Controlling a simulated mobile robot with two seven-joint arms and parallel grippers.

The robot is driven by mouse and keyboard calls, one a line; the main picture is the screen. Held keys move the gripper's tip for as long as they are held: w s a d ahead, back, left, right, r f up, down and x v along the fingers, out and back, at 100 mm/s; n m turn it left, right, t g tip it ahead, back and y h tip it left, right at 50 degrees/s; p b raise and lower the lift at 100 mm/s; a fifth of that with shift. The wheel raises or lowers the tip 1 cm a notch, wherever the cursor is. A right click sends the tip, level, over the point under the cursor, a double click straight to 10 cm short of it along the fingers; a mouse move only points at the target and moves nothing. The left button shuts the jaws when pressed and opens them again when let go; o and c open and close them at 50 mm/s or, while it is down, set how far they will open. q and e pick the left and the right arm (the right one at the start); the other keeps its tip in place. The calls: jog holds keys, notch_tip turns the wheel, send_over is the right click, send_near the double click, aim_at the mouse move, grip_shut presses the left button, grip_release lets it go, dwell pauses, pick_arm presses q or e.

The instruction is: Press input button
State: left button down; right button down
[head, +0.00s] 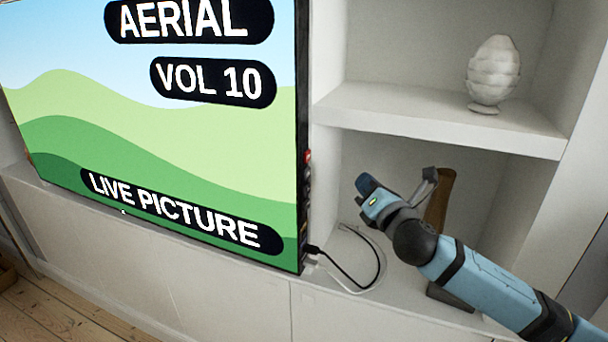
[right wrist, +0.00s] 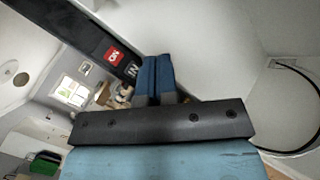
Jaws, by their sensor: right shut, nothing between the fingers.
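The television (head: 190,130) stands on the white cabinet with its screen lit, reading "AERIAL", "VOL 10" and "LIVE PICTURE". On its right side edge is a red button (head: 307,157), which reads "ON" in the right wrist view (right wrist: 114,56). The dark button marked "IN" (right wrist: 132,70) sits beside it there, close to my fingertips. My right gripper (head: 367,184) is shut and empty, to the right of the television's side edge, with a visible gap in the head view. Its two blue fingers lie together in the right wrist view (right wrist: 157,62). My left gripper is not in view.
A white shelf (head: 440,115) holds a pale ornament (head: 493,72) above my right arm. A brown object (head: 439,203) stands behind the arm. A black cable (head: 352,280) loops from the television's lower edge over the cabinet top.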

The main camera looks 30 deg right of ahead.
aim_at(307, 173)
jog(key=w+a+p, duration=0.1)
jog(key=w+a, duration=0.4)
jog(key=w, duration=0.2)
jog(key=shift+a, duration=0.25)
dwell(2.2)
jog(key=shift+w+a+p, duration=0.25)
jog(key=shift+w+p, duration=0.05)
